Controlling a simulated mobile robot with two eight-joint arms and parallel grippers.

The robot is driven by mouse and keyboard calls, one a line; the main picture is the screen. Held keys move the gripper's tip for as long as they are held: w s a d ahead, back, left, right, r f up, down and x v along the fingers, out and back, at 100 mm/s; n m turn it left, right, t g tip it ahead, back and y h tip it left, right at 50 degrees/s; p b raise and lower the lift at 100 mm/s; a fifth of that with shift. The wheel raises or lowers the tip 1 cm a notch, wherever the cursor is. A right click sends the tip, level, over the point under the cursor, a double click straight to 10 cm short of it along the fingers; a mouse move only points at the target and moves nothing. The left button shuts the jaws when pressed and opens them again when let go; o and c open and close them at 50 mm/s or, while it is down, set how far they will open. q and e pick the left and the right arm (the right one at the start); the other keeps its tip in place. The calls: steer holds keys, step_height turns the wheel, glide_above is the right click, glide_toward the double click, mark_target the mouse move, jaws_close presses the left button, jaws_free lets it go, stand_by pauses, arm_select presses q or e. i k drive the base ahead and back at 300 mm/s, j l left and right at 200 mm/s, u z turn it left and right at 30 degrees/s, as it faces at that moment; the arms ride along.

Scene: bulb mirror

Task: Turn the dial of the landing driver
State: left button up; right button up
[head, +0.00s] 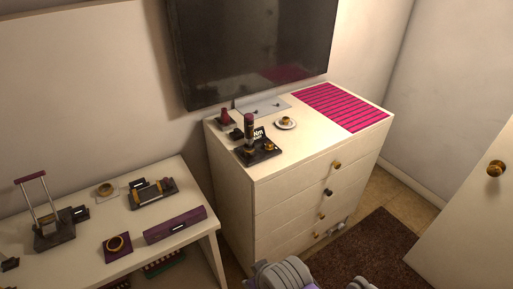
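A device with a dark base (259,153) stands on top of the white dresser, near its left front edge. It has an upright dark cylinder with a maroon top (248,125), a small black display with "Nm" lettering (259,133) and a small gold knob (270,146) at the right of its base. It looks like the landing driver, and the knob looks like its dial; no name is legible. Grey and purple parts of my arms show at the bottom edge, well below the dresser top. No gripper fingers can be seen.
The dresser (230,186) also bears a white dish with a gold piece (286,123), a small maroon-topped item (225,117) and a striped pink mat (342,106). A dark screen (250,50) hangs behind. A lower white table (85,225) with several devices stands left. A door (470,220) is right.

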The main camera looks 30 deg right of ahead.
mark_target(269, 146)
steer(key=z, duration=1.25)
